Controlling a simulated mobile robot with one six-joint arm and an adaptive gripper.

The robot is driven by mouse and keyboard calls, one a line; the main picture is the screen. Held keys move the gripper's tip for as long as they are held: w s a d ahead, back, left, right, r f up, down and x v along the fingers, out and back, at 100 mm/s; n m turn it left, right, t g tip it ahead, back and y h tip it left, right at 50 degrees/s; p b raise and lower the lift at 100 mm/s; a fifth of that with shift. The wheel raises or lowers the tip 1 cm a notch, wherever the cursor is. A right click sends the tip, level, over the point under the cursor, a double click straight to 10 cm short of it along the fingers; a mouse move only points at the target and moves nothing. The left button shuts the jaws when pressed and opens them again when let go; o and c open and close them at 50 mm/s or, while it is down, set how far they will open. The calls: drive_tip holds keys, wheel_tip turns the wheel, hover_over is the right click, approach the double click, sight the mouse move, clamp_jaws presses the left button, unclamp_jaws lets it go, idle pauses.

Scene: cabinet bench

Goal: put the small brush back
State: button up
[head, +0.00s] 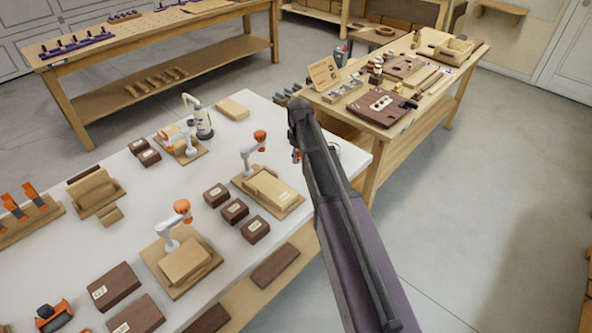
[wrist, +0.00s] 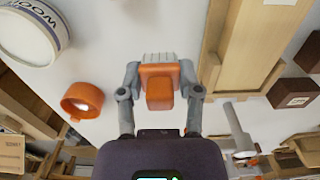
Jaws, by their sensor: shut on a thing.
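The small brush (wrist: 160,88) has an orange body with a pale grey bristle end at the top of the wrist view. My gripper (wrist: 160,76) is shut on it, one grey finger on each side of the orange body. The brush appears to be over the white bench top, but I cannot tell how high, or whether it touches. In the head view my arm hides most of the gripper and brush; only a bit of orange shows beside the arm. No clearly marked place for the brush can be made out.
In the wrist view an orange ring-shaped piece (wrist: 82,101) and a round white tub (wrist: 32,32) stand left of the brush. A wooden tray (wrist: 250,50) is at right. The white bench (head: 130,240) carries dark blocks and clamp stands. A wooden table (head: 400,125) stands behind.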

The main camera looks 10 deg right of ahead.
drive_tip(key=s+f, duration=0.1)
drive_tip(key=s, duration=0.2)
drive_tip(key=s+f+b, duration=0.1)
drive_tip(key=s, duration=0.2)
drive_tip(key=s+d+f+b, duration=0.1)
drive_tip(key=s, duration=0.3)
drive_tip(key=shift+d, duration=0.1)
drive_tip(key=b, duration=0.2)
hover_over(295, 167)
drive_tip(key=s, duration=0.1)
drive_tip(key=shift+s+f, duration=0.1)
drive_tip(key=shift+f, duration=0.6)
drive_tip(key=shift+w, duration=0.4)
drive_tip(key=shift+w+f, duration=0.2)
drive_tip(key=shift+w, duration=0.15)
drive_tip(key=shift+s+f+b, duration=0.15)
drive_tip(key=shift+f+b, duration=1.45)
drive_tip(key=shift+b, duration=0.1)
drive_tip(key=shift+f, duration=0.2)
